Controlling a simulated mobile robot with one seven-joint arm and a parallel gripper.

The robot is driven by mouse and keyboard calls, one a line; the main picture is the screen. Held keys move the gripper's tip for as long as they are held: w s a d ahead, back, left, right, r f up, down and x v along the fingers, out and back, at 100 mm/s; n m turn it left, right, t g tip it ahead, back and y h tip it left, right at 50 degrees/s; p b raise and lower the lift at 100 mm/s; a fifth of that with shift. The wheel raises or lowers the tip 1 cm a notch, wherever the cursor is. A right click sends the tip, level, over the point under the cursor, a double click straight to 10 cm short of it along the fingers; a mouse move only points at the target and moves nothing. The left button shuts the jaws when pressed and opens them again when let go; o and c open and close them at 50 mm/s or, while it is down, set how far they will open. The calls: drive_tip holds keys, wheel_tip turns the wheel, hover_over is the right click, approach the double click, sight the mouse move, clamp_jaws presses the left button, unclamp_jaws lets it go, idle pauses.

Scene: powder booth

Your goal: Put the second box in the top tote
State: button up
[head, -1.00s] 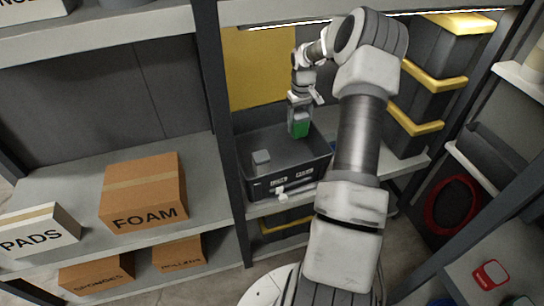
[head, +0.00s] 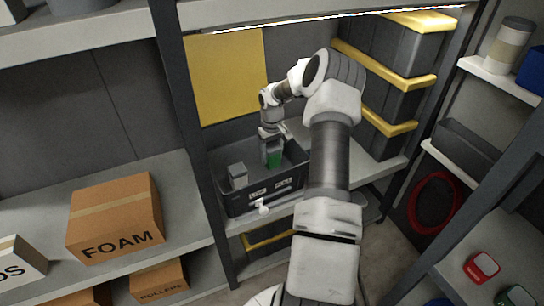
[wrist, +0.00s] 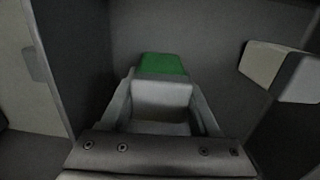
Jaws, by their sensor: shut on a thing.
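My gripper (head: 272,152) is inside the dark top tote (head: 285,189), which stands on the shelf. It is shut on a green and grey box (head: 275,160). In the wrist view the held box (wrist: 163,65) shows its green end beyond the grey fingers. Another box, light grey (head: 238,176), stands in the left part of the tote, apart from the held one. It also shows at the right in the wrist view (wrist: 281,70). The underside of the held box is hidden, so I cannot tell whether it touches the tote floor.
Dark bins with yellow lids (head: 398,90) are stacked right of the tote. A shelf post (head: 193,150) stands at its left. A FOAM carton (head: 115,222) sits on the left shelf. A white knob-like part (head: 262,206) shows at the tote's front.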

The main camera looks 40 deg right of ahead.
drive_tip(key=shift+f, duration=0.15)
drive_tip(key=o, duration=1.5)
drive_tip(key=shift+c, duration=0.2)
wheel_tip(320, 180, up, 8)
drive_tip(key=p, duration=0.3)
drive_tip(key=shift+f, duration=0.1)
